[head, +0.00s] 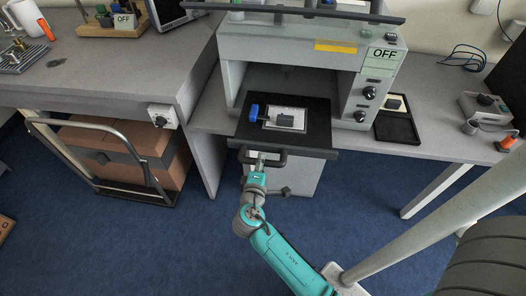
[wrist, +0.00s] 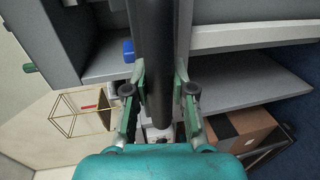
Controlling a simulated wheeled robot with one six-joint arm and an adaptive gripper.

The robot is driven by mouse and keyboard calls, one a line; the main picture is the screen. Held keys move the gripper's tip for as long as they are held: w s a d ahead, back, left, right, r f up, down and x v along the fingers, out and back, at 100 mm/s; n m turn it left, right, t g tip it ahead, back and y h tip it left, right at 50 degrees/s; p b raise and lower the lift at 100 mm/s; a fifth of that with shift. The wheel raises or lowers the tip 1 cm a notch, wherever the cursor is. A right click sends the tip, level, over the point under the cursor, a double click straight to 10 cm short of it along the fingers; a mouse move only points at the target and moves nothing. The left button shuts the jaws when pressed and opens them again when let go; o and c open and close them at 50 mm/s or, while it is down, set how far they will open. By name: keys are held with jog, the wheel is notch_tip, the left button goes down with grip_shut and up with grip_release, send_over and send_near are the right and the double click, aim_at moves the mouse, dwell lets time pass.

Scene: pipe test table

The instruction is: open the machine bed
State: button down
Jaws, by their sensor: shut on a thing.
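The grey machine (head: 310,42) stands on the table with its front open. Its black machine bed (head: 312,137) sticks out of the opening, past the table's front edge. A dark handle (head: 277,163) runs along the bed's front. My gripper (head: 260,161) reaches it from below and is shut on it near its left part. In the wrist view my gripper (wrist: 161,84) has one finger on each side of a thick black bar (wrist: 153,40), seemingly the handle.
A sign on the machine (head: 383,54) reads OFF. A black tray (head: 396,127) lies right of the bed. A cardboard box on a trolley (head: 120,155) stands under the left table. The blue floor in front of the bed is free apart from my arm.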

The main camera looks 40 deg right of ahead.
jog(key=shift+f+v, duration=0.15)
jog(key=shift+v, duration=0.7)
jog(key=shift+f+v, duration=0.2)
jog(key=shift+v, duration=0.65)
jog(key=shift+a, duration=0.1)
jog(key=c, duration=0.9)
grip_release()
jog(key=shift+c, duration=0.2)
jog(key=v, duration=1.2)
